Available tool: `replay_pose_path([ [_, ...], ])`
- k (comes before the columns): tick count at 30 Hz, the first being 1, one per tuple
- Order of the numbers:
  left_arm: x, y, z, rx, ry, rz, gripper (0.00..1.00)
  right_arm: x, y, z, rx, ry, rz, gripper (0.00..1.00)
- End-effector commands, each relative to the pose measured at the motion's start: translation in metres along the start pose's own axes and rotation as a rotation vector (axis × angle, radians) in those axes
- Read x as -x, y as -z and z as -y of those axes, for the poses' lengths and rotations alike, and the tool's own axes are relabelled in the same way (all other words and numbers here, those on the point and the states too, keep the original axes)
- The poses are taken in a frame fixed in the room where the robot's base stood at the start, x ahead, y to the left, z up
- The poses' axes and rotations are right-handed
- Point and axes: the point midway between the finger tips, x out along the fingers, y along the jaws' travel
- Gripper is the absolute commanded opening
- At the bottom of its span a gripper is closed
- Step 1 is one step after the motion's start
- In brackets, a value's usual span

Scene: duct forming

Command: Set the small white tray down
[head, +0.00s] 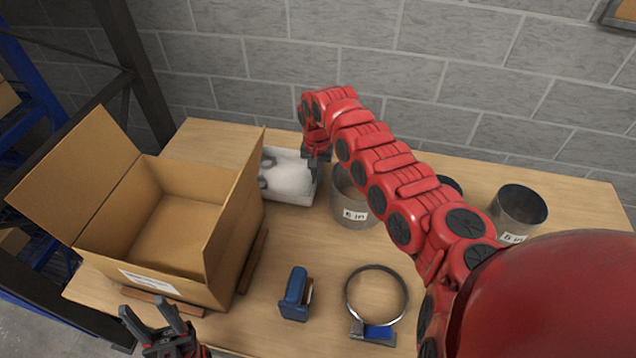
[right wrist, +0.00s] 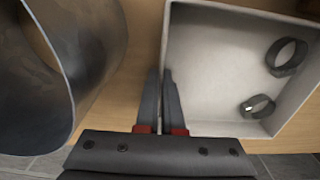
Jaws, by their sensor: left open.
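The small white tray (head: 292,196) is at the back middle of the table, between the cardboard box and a metal duct. It looks level and holds two dark ring clamps, clearer in the right wrist view, where the tray (right wrist: 215,70) fills the right side. My right gripper (head: 316,172) is at the tray's right end. In the right wrist view its fingers (right wrist: 161,75) are close together, with the tray's wall between them. I cannot tell whether the tray rests on the table or hangs just above it. My left gripper (head: 147,308) is open and empty at the front left, before the box.
An open cardboard box (head: 160,230) stands left of the tray. A metal duct (head: 354,205) is close on the right, another (head: 520,210) further right. A blue tool (head: 295,293) and a metal ring clamp (head: 348,296) lie in front. A block wall (head: 260,60) is behind.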

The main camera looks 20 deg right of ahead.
Motion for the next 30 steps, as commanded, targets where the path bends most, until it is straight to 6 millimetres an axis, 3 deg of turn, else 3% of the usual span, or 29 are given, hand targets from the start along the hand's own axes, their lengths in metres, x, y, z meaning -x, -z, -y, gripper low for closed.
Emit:
replay_pose_path([
  [1,0.0124,-0.0021,-0.0006,0.000,0.000,0.000,0.50,-0.0152,-0.0005,-0.0002,0.000,-0.001,0.002,0.00],
  [3,0.0152,-0.0026,-0.0007,0.000,0.000,0.000,0.50,-0.0202,-0.0003,-0.0001,0.000,0.000,0.001,0.00],
  [14,0.0131,-0.0022,-0.0006,0.000,0.000,0.000,0.50,-0.0205,0.0003,0.0004,0.000,0.002,-0.001,0.00],
  [15,0.0128,-0.0022,-0.0006,0.000,0.000,0.000,0.50,-0.0200,0.0006,0.0002,0.000,0.001,-0.002,0.10],
  [19,0.0127,-0.0021,-0.0006,0.000,0.000,0.000,0.50,-0.0198,0.0005,0.0002,0.000,0.001,-0.002,0.33],
  [30,0.0117,-0.0020,-0.0006,0.000,0.000,0.000,0.50,-0.0171,0.0005,0.0000,-0.001,0.001,-0.001,0.34],
])
